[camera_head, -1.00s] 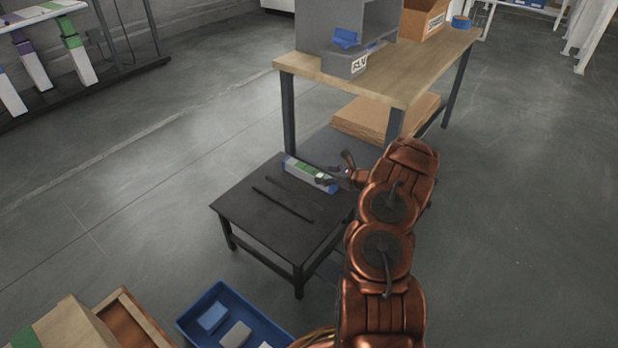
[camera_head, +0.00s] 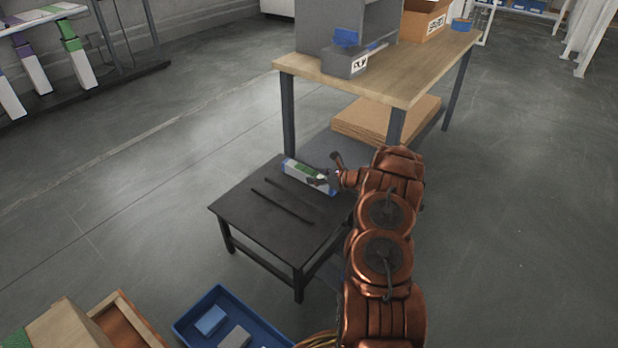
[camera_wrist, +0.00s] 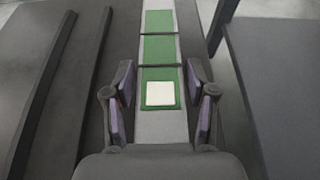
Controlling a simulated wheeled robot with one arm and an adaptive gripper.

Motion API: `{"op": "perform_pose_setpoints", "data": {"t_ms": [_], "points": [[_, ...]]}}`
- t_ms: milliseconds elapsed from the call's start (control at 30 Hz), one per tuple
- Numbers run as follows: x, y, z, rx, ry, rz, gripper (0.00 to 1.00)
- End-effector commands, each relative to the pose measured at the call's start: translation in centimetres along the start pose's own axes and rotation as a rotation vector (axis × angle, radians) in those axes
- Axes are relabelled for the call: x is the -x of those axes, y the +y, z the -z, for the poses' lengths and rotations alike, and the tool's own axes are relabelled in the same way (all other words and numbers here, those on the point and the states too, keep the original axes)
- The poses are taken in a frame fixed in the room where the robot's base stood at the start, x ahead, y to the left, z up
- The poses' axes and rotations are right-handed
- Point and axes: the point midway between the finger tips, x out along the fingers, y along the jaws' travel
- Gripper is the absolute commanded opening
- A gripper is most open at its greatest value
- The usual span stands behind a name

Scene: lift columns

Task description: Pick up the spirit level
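In the wrist view the level (camera_wrist: 159,48) is a grey strip with green panels and a pale square, running away from me. My gripper (camera_head: 329,170) is at the level's near right end. In the wrist view my gripper (camera_wrist: 160,98) is open, with one finger on each side of the level and a narrow gap to its edges. My gripper hides part of the level's near end.
Two dark parallel strips (camera_head: 283,205) lie on the black table left of the level. A wooden-topped workbench (camera_head: 410,82) with a grey bin (camera_head: 343,64) stands close behind. A blue crate (camera_head: 190,327) is on the floor in front. Open floor lies to the right.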

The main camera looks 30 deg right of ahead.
Motion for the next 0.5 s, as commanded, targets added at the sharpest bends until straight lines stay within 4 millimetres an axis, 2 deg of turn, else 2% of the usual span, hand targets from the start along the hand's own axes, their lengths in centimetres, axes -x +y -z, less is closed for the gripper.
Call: {"op": "perform_pose_setpoints", "data": {"t_ms": [33,400,500], "points": [[0.0,0.01,-0.01,0.0,0.0,0.0,0.48],[-0.01,0.02,0.0,0.0,0.0,0.0,0.09],[-0.01,0.01,-0.02,0.0,0.0,0.0,0.01]]}}
